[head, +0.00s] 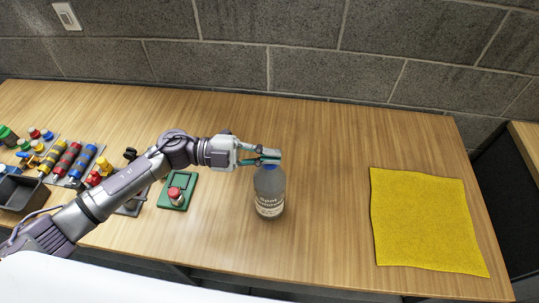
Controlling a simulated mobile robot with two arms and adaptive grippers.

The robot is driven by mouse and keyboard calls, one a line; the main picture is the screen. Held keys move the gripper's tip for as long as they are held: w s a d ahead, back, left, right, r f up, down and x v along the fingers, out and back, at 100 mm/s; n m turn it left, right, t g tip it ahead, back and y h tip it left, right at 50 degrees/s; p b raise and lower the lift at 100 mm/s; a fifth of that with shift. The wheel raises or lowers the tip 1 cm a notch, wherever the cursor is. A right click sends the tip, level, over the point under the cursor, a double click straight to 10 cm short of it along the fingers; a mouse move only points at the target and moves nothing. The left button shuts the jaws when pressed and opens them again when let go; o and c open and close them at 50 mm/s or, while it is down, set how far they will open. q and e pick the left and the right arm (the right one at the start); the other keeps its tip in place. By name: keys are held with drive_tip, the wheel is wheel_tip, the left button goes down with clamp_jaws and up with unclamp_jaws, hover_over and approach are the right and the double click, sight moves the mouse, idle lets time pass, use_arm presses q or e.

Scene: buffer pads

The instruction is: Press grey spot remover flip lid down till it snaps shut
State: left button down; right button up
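The grey spot remover bottle (269,190) stands upright on the wooden table, its printed label facing me. A small blue part of its cap (270,166) shows at the top; the gripper hides most of the lid, so I cannot tell whether the lid is open or shut. My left gripper (270,156) comes in from the left, and its fingertips are at the top of the bottle, over the cap. Its fingers appear close together, but whether they hold anything is unclear. My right gripper is not in view.
A yellow cloth (428,220) lies flat on the right of the table. A green pad (178,191) with a red-topped piece is left of the bottle. Several coloured parts and a black bin (20,193) crowd the far left. The table between bottle and cloth is clear.

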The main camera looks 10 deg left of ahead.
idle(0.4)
use_arm(q)
drive_tip(key=c, duration=1.4)
unclamp_jaws()
drive_tip(key=shift+o, duration=0.4)
drive_tip(key=shift+f, duration=0.1)
